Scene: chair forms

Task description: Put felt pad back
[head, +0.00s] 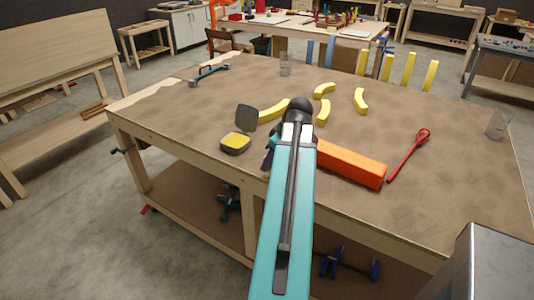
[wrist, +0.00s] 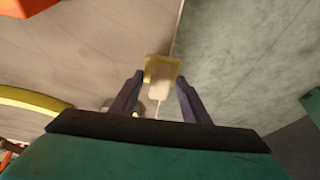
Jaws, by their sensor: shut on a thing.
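My gripper (wrist: 160,77) is shut on a small pale block with a yellow edge (wrist: 162,74), which looks like the felt pad. It sits between the two dark fingertips, seen against the table edge and the floor. In the head view my own arm hides the held thing and most of the gripper. A dark shallow case (head: 235,149) with a yellow surface inside stands near the table's front edge, left of my arm. A dark grey flap (head: 246,118) stands upright behind it; I cannot tell if they are joined.
A long orange block (head: 350,164) lies just right of my arm, with a red tool (head: 409,154) beyond it. Several curved yellow pieces (head: 360,100) lie behind. A glass (head: 285,66) and a teal clamp (head: 209,75) are farther back. The table's left part is mostly clear.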

